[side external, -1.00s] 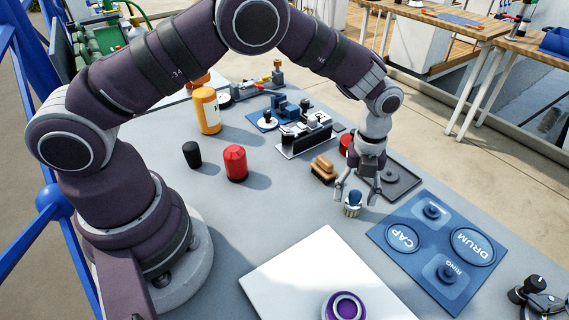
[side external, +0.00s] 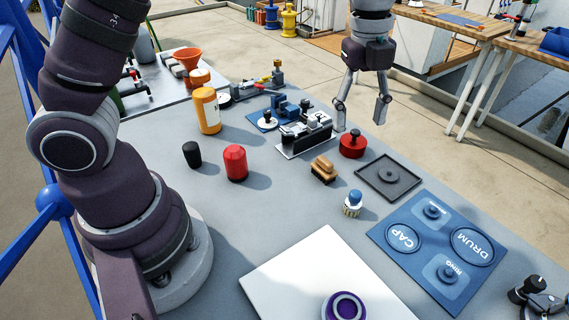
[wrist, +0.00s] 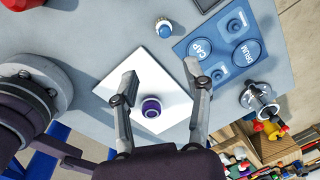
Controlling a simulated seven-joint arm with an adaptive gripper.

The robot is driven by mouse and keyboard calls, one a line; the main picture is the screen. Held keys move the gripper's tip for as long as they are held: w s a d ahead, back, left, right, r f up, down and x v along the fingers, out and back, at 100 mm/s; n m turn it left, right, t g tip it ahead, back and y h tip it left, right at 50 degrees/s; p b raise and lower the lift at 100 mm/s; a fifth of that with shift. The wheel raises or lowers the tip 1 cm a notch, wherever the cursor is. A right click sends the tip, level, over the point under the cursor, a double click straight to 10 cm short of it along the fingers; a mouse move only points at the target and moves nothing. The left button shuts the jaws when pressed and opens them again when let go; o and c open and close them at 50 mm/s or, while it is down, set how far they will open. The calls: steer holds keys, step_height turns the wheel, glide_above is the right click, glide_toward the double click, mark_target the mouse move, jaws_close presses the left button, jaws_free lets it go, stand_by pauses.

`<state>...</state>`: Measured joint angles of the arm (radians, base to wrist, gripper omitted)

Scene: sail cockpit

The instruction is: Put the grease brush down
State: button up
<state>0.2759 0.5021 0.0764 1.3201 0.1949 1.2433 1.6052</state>
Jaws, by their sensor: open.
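The grease brush (side external: 353,203), blue on top with a pale lower part, stands upright on the grey bench, left of the blue marked mat. It also shows near the top of the wrist view (wrist: 164,27). My gripper (side external: 361,115) is open and empty, high above the bench and well clear of the brush. In the wrist view its two spread fingers (wrist: 160,72) have nothing held between them.
The blue mat (side external: 410,270) lies right. A white board (side external: 290,275) with a purple ring (side external: 344,307) lies in front.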

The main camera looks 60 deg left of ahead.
steer(key=s+a+r+n+t, duration=0.1)
steer(key=s+a+n+t, duration=0.1)
steer(key=s+a+n, duration=0.2)
steer(key=s+a+r+n+t, duration=0.2)
steer(key=s+n, duration=0.7)
steer(key=n, duration=1)
steer(key=shift+s+a+r+t, duration=0.15)
steer(key=shift+s+a+t, duration=0.3)
steer(key=shift+a, duration=0.7)
